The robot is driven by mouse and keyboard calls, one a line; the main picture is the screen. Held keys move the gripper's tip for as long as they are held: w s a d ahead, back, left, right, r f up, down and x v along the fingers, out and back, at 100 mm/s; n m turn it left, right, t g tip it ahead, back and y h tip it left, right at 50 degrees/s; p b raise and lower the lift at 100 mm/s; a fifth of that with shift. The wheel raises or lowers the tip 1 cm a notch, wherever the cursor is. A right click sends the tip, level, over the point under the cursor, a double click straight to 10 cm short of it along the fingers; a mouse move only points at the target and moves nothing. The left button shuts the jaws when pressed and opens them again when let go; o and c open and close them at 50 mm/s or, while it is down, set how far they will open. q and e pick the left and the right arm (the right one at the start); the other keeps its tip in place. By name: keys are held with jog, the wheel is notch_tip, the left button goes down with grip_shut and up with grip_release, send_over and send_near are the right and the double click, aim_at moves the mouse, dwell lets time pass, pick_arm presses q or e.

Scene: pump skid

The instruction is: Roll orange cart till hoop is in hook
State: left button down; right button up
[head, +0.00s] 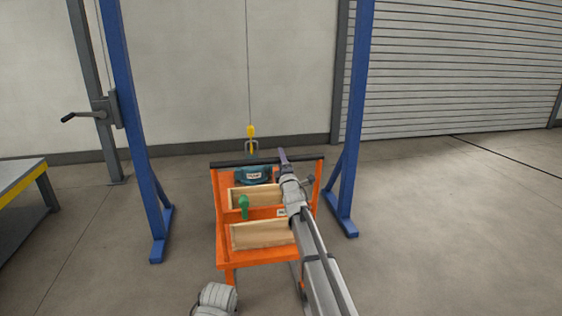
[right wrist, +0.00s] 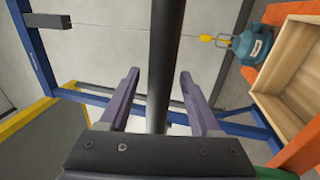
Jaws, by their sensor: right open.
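The orange cart (head: 263,250) stands between the blue gantry legs. It carries a teal pump (head: 254,174) with a grey hoop (head: 252,146) on top. The yellow hook (head: 251,131) hangs on a thin cable and overlaps the hoop's top; I cannot tell whether it is through it. The right wrist view also shows the hook (right wrist: 207,38) close beside the hoop (right wrist: 226,43). My right gripper (head: 283,156) is at the cart's black handle bar (head: 232,163). Its jaws (right wrist: 162,75) are open, one on each side of the bar (right wrist: 162,60). My left gripper is out of view.
Blue gantry posts (head: 133,110) and (head: 356,110) stand left and right of the cart. A crank (head: 84,116) is on the grey post at left. A yellow-edged table (head: 20,178) is at far left. Wooden trays (head: 262,234) lie on the cart. Floor at right is clear.

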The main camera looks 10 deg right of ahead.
jog(key=s+f+b, duration=0.1)
jog(key=s, duration=0.6)
jog(key=shift+s+f, duration=0.25)
jog(key=shift+s, duration=0.1)
jog(key=s+a+f+m+g+p, duration=0.35)
jog(key=s+a+g+p, duration=0.25)
jog(key=s, duration=0.4)
jog(key=s+a+f+m+g+p, duration=0.3)
jog(key=s+a+m+g+p, duration=0.25)
jog(key=s, duration=0.35)
jog(key=s+a+r+m+g+h+p, duration=0.1)
jog(key=s+m+g+p, duration=0.4)
jog(key=s, duration=2.2)
jog(key=a+g+p, duration=0.1)
jog(key=g+p, duration=0.2)
jog(key=g, duration=0.1)
jog(key=shift+p, duration=0.4)
